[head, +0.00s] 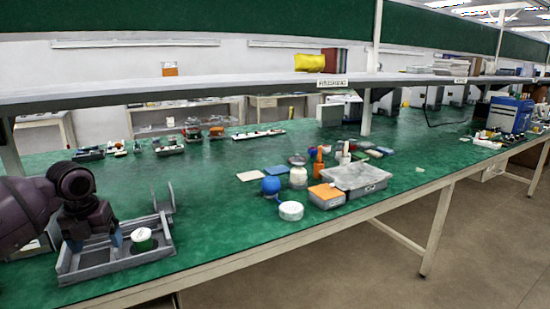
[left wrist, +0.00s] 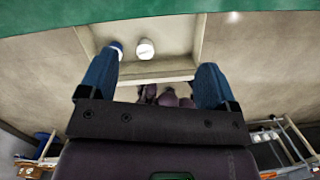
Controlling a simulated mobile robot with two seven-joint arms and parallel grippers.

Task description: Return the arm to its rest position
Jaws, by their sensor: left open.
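My left gripper (head: 95,241) is at the far left of the head view, low over the left part of a grey tray (head: 125,262). Its two blue fingers are apart, with nothing visible between their tips. In the left wrist view the open gripper (left wrist: 155,75) also shows its blue fingers wide apart. A white round thing (left wrist: 145,48) and a blue-and-white one (left wrist: 116,46) show beyond the fingers in the wrist view. The right gripper is not in view.
A blue round container (head: 271,186), white jars (head: 291,211), and grey boxes (head: 357,178) stand mid-table. A grey shelf (head: 230,91) runs above the green table (head: 225,220). The tray has an upright bracket (head: 164,198) behind it. The table between tray and jars is clear.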

